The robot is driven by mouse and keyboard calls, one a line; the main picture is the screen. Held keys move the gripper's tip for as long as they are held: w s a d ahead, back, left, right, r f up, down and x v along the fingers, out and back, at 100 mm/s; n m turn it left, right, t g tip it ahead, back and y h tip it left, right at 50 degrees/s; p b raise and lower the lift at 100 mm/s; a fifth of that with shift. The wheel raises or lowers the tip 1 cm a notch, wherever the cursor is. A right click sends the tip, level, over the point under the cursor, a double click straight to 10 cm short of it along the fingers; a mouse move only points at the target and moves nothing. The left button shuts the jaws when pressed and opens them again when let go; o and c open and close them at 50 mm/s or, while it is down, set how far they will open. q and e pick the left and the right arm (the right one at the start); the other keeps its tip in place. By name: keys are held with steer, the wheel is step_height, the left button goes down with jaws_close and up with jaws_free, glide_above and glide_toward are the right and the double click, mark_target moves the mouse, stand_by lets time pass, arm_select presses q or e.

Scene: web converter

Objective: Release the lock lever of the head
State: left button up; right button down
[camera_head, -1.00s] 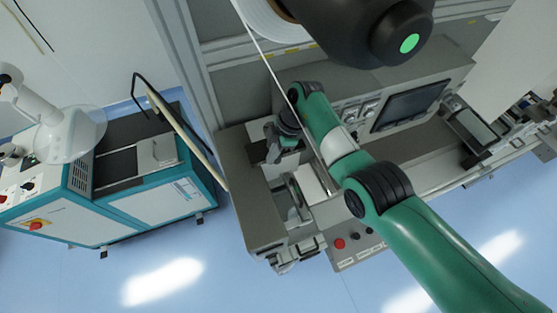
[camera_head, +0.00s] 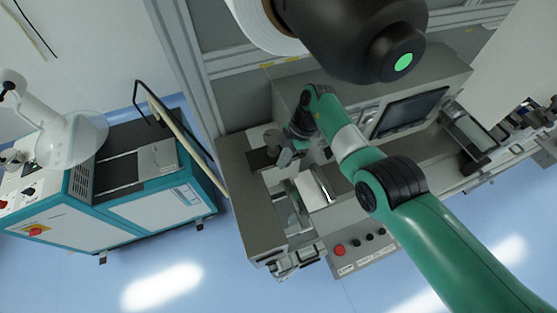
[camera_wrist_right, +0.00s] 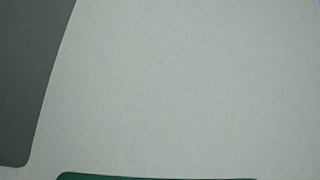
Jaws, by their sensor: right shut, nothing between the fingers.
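My right arm reaches in from the lower right of the head view to the left part of the machine (camera_head: 243,190). My right gripper (camera_head: 284,158) is small there, shut and empty, beside a grey cylindrical part (camera_head: 272,138) above the machine's left bay. I cannot tell whether it touches anything. The lock lever of the head cannot be made out at this size. The right wrist view shows only a plain pale surface, a dark grey shape at left and a green edge at the bottom; no fingertips show. My left gripper is not in view.
A white sheet (camera_head: 310,190) lies in the machine's bay. A panel with a red button (camera_head: 339,250) is at the front, and a dark screen (camera_head: 410,112) stands behind. A white roll (camera_head: 258,25) hangs at the top.

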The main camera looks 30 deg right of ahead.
steer(key=shift+d+b, duration=0.3)
steer(key=shift+d, duration=0.35)
stand_by(0.3)
step_height(320, 180, up, 10)
steer(key=p, duration=0.5)
steer(key=shift+a, duration=0.25)
steer(key=shift+s+r, duration=0.1)
